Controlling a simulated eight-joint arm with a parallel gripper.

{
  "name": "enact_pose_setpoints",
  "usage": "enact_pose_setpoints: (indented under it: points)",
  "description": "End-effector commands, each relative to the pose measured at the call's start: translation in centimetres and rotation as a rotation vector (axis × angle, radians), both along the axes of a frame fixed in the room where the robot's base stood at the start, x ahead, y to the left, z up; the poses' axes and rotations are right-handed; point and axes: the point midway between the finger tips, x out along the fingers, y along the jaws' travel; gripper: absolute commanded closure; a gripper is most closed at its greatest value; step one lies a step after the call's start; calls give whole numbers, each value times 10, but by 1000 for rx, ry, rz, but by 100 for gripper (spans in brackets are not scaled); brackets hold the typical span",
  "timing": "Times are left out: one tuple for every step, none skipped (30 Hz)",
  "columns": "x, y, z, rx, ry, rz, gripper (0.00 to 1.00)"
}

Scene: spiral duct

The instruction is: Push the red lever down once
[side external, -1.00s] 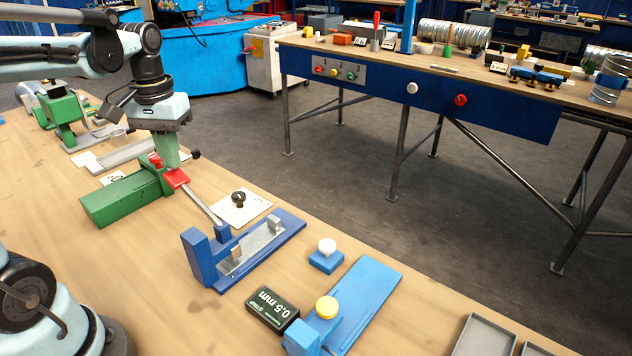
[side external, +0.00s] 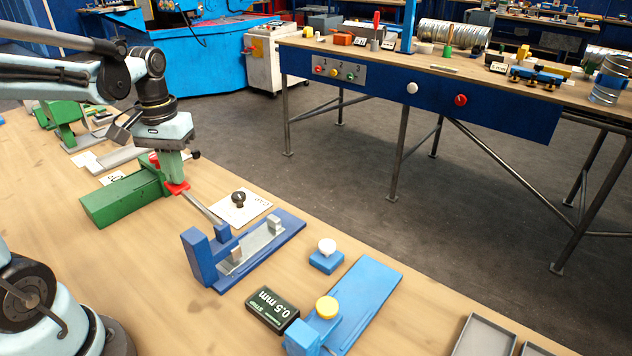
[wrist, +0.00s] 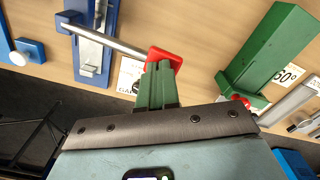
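The red lever end (side external: 178,188) sits on a metal rod (side external: 201,208) beside the green block (side external: 122,195). The rod slopes down to the right, toward the blue fixture. My gripper (side external: 173,178) points down with its green fingers right over the red end, and appears to touch it. In the wrist view, the green fingers (wrist: 158,84) are together with nothing visible between them. The red end (wrist: 165,56) shows just beyond their tips, partly hidden by them. The green block (wrist: 272,46) stands to the right there.
A blue fixture with a metal plate (side external: 250,250) stands right of the lever. A white card with a black knob (side external: 239,198) lies behind the rod. A black box (side external: 271,309) and a blue slab (side external: 368,290) lie nearer the front. Bare wood (side external: 130,270) is clear in front.

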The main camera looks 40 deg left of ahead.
Motion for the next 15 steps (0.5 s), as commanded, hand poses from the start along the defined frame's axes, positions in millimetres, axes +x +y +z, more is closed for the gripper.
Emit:
enact_pose_setpoints:
  points:
    - [0,0,-3,-1,0,0,100]
    - [0,0,-5,-2,0,0,100]
    - [0,0,-7,-2,0,-1,100]
    - [0,0,-9,-2,0,-1,100]
    - [0,0,-10,-2,0,-1,100]
    - [0,0,-12,-2,0,-1,100]
    - [0,0,-14,-2,0,-1,100]
    - [0,0,-16,-2,0,-1,100]
    - [0,1,-18,-2,0,-1,100]
    - [0,1,-19,-2,0,-1,100]
    - [0,1,-21,-2,0,-1,100]
    - [0,1,-23,-2,0,-1,100]
    - [0,1,-25,-2,0,-1,100]
    - [0,1,-26,-2,0,-1,100]
    - [0,1,-29,-2,0,-1,100]
